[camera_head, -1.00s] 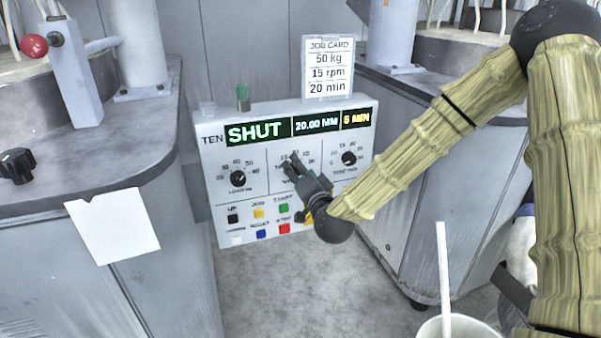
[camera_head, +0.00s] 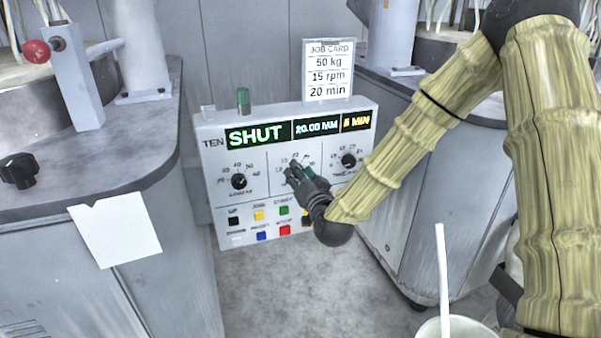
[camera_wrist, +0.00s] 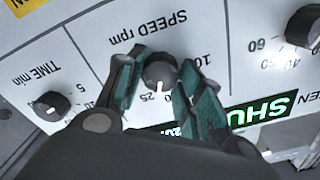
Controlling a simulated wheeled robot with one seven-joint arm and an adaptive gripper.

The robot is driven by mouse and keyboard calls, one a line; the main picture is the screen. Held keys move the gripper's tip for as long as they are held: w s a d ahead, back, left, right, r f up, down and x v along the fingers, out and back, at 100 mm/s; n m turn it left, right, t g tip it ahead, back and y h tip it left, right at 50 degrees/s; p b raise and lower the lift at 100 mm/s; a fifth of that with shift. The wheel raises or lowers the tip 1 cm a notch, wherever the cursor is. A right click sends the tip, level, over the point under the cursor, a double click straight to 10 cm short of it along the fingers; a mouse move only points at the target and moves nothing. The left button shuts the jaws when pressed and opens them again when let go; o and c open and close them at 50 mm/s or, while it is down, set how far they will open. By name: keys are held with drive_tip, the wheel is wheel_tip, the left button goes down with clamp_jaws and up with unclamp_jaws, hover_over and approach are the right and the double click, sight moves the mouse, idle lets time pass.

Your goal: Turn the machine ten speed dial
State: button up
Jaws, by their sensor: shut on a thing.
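The machine ten panel (camera_head: 218,180) is a white box with three dials, and its display (camera_head: 256,136) reads SHUT, 20.00 MM and 5 MIN. The speed dial (camera_wrist: 158,72) is a dark round knob under the upside-down SPEED rpm label in the wrist view. Its white mark points down in that picture, beside the 25. In the head view my gripper (camera_head: 293,172) covers most of the middle dial.
The load dial (camera_head: 238,181) and time dial (camera_head: 348,160) flank the speed dial; the time dial also shows in the wrist view (camera_wrist: 52,105). Coloured buttons (camera_head: 284,230) sit below. A job card (camera_head: 328,70) reads 50 kg, 15 rpm, 20 min. A white cup (camera_head: 455,328) stands at the front.

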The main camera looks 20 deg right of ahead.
drive_tip(key=n+p, duration=0.2)
drive_tip(key=n, duration=1)
drive_tip(key=shift+a+n, duration=0.1)
drive_tip(key=shift+n, duration=0.2)
drive_tip(key=shift+f, duration=0.1)
idle(0.3)
drive_tip(key=o, duration=1)
drive_tip(key=s, duration=1.2)
drive_tip(key=shift+d, duration=0.2)
